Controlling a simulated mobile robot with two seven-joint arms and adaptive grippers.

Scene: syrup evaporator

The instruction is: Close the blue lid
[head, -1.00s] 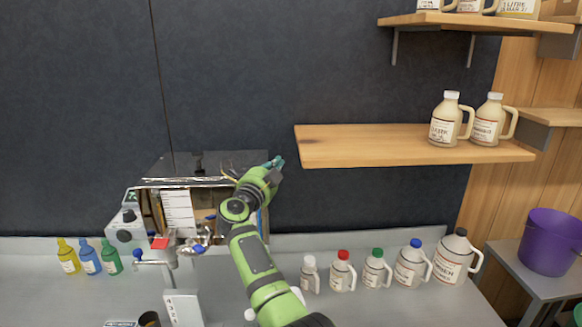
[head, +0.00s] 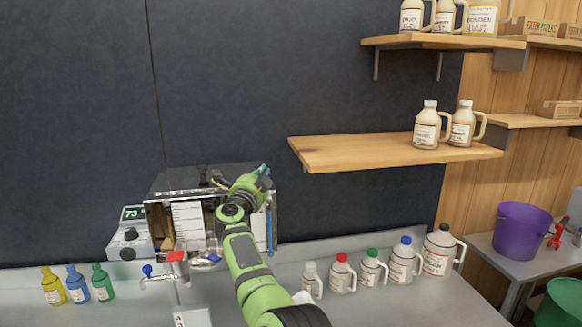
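My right arm comes up from the bottom of the head view. My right gripper (head: 263,170) is at the top right corner of the shiny metal evaporator (head: 187,225); its fingers are small and partly hidden, so I cannot tell whether it is open or holds anything. Blue parts in view are a narrow strip (head: 269,226) on the evaporator's right side, the cap (head: 406,240) of one jug, and small valve handles (head: 147,270) at the front. I cannot tell which is the blue lid. My arm hides part of the evaporator's front. My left gripper is not in view.
Several jugs with coloured caps, one a red-capped jug (head: 343,274), stand on the counter at right. Yellow, blue and green bottles (head: 77,285) stand at left. A wooden shelf (head: 350,153) juts out right of my gripper. A purple bucket (head: 522,231) sits far right.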

